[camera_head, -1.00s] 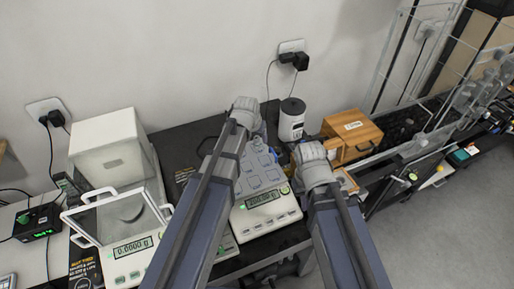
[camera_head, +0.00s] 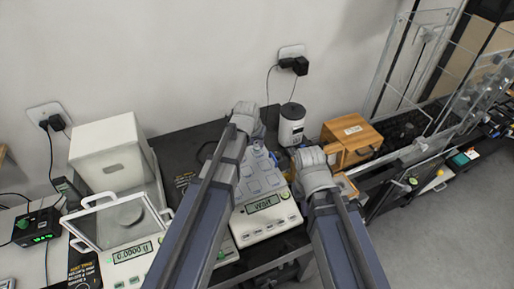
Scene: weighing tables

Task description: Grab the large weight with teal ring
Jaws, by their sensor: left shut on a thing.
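I cannot make out the large weight with the teal ring in the head view. My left gripper (camera_head: 258,128) is over the far part of a white balance (camera_head: 268,222) with flat grey pads on top. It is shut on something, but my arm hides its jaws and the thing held. My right gripper (camera_head: 301,166) is at the balance's right side, by the wooden box. Its jaws are hidden behind its wrist, so I cannot tell whether they are open.
A balance with an open glass shield (camera_head: 92,222) and a white box (camera_head: 112,150) stand at the left. A wall is close behind the dark table.

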